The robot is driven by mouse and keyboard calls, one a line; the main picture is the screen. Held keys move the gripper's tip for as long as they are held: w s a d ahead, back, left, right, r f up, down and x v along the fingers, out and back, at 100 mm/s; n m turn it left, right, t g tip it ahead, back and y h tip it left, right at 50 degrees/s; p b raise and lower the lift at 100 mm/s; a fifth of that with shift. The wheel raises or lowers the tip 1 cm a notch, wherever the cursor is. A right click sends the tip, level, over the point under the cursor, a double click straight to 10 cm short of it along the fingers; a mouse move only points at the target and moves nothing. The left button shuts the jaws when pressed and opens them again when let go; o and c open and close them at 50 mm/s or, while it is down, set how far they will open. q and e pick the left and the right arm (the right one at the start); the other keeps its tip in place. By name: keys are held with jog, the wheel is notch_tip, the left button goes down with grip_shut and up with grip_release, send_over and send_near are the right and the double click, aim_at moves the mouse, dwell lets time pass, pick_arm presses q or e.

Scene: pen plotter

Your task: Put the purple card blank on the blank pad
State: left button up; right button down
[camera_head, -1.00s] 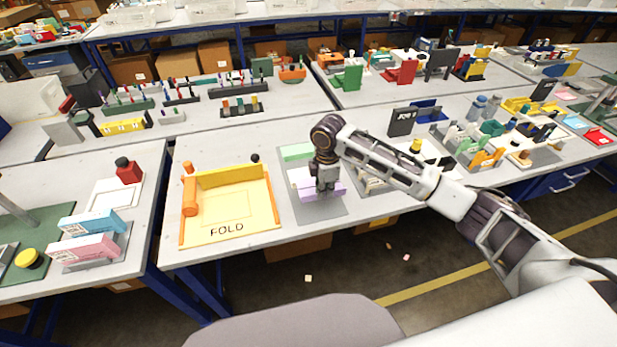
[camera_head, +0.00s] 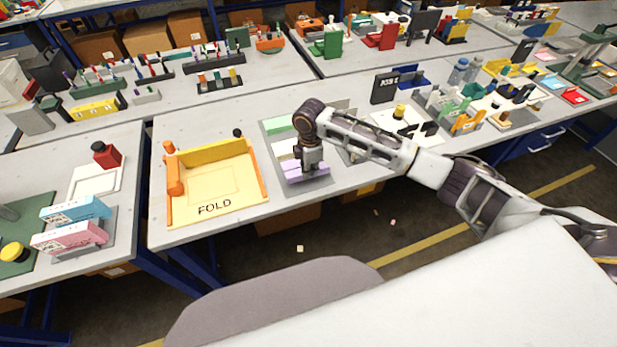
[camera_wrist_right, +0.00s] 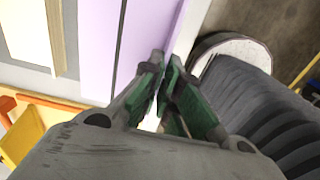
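The purple card blank (camera_head: 305,173) lies at the front of a grey holder (camera_head: 321,186) on the middle table. Its purple surface (camera_wrist_right: 148,35) fills the upper middle of the right wrist view. My right gripper (camera_head: 312,168) points down at the card; the head view hides the contact. In the wrist view its green-padded fingers (camera_wrist_right: 165,75) stand close together with a narrow gap, at the card's edge; a firm hold does not show. A yellow-orange folding station (camera_head: 240,199) marked FOLD stands to the left, with an outlined rectangle on its bed, possibly the blank pad. My left gripper is out of view.
White and green blanks (camera_head: 278,124) lie behind the purple one. The folding station has a raised yellow back wall and an orange roller (camera_head: 173,174) at its left. A white tray with a black-and-white stand (camera_head: 400,118) is to the right. Its bed looks clear.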

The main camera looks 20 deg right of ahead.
jog(key=shift+f, duration=0.7)
jog(key=shift+f, duration=1.85)
jog(key=shift+f, duration=0.15)
jog(key=c, duration=1.6)
grip_release()
jog(key=shift+c, duration=0.2)
notch_tip(320, 180, up, 12)
jog(key=shift+r, duration=0.15)
